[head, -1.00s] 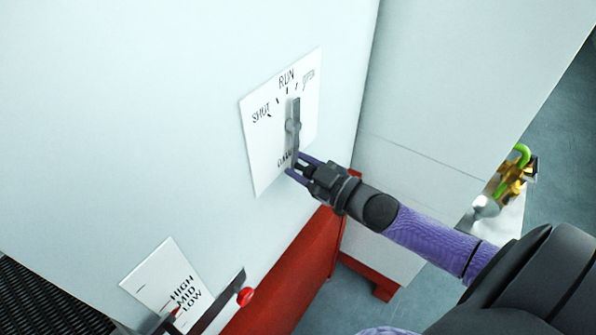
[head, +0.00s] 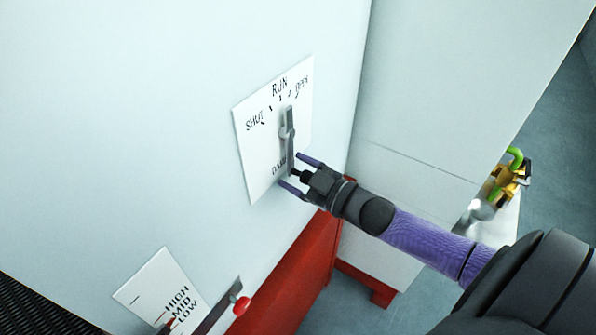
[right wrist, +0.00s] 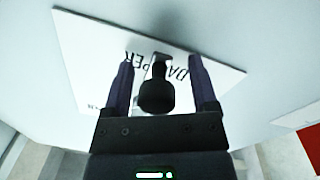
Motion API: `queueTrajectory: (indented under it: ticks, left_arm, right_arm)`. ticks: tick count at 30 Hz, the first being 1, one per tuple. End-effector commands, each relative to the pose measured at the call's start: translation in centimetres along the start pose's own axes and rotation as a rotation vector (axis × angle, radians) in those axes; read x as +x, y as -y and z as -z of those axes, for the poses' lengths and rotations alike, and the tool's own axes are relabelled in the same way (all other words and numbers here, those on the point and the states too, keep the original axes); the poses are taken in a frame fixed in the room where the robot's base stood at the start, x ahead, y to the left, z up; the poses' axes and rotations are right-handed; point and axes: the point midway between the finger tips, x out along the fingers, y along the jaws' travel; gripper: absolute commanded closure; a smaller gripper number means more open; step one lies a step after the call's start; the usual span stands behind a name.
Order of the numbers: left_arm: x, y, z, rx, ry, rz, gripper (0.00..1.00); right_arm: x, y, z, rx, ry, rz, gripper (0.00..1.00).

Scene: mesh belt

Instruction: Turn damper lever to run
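The damper lever (head: 288,132) is a grey bar on a white plate (head: 253,178) marked SHUT, RUN and OPEN on the pale cabinet wall. Its upper tip points close to the RUN mark. My right gripper (head: 297,174) is at the lever's lower end. Its two purple fingers are spread apart. In the right wrist view the gripper (right wrist: 160,88) is open, with the lever's dark round end (right wrist: 157,97) between the fingers and a gap on each side. The plate (right wrist: 85,50) is behind, its lettering partly covered. My left gripper is not in view.
A red base (head: 283,275) runs below the cabinet. A yellow and green fitting (head: 511,178) is at far right.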

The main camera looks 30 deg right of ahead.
Motion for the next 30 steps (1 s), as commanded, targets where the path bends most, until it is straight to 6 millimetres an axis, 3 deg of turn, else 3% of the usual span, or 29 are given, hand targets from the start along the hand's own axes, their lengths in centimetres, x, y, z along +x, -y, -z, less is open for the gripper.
queueTrajectory:
  ticks: [7,21,30]
  left_arm:
    - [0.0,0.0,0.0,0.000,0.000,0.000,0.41]
    - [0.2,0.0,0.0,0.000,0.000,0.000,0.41]
    - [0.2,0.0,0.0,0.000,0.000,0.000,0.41]
  right_arm:
    - [-1.0,0.1,-0.1,0.001,0.002,0.001,0.25]
    - [-9.4,0.0,-0.1,0.002,0.002,0.001,0.25]
    - [-9.9,0.0,0.0,0.000,0.000,0.000,0.25]
